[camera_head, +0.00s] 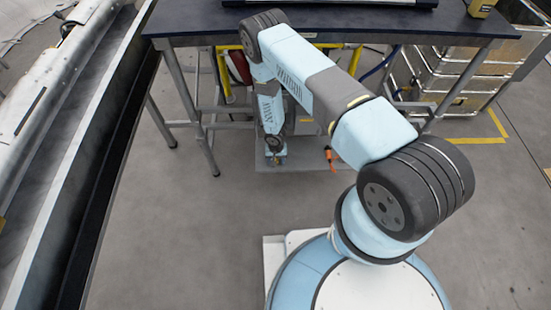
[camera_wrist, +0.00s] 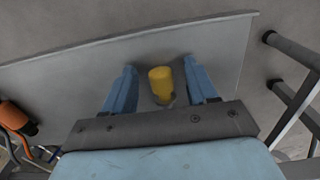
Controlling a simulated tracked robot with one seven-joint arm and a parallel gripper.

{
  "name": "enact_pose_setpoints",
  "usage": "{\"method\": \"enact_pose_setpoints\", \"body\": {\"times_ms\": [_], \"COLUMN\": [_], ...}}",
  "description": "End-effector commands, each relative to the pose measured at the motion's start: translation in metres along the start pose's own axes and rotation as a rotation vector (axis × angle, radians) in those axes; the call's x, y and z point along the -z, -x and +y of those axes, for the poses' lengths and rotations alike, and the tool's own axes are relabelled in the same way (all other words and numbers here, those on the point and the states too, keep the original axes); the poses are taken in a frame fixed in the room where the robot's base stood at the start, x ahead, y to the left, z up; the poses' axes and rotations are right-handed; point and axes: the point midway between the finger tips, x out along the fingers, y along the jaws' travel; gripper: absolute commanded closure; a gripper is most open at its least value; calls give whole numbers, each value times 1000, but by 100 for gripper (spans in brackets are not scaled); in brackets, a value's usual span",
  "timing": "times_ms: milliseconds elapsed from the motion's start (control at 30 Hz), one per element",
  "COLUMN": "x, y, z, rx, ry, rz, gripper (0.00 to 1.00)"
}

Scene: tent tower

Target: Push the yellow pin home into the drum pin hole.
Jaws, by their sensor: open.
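The yellow pin (camera_wrist: 161,82) shows in the wrist view as a short yellow cylinder with a darker lower end. It is between the two blue fingers of my gripper (camera_wrist: 159,68), with a gap on each side. My gripper is open and does not hold it. In the head view my gripper (camera_head: 278,158) is low under the table, over a grey plate on the floor. The pin cannot be made out there. I cannot make out the drum pin hole in either view.
The grey plate (camera_wrist: 75,85) lies below my gripper. An orange-handled object (camera_head: 330,156) is close on its right in the head view. The dark table (camera_head: 340,22) and its legs (camera_head: 197,125) stand around the arm. Metal crates (camera_head: 455,75) are at the right.

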Motion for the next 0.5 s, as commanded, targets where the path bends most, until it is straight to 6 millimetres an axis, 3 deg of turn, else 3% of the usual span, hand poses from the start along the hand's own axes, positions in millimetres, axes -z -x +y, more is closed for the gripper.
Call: {"method": "enact_pose_setpoints", "body": {"times_ms": [233, 500], "x": [0, 0], "y": [-1, -1], "z": [0, 0], "rx": [0, 0], "ry": [0, 1], "rz": [0, 0], "gripper": [43, 68]}}
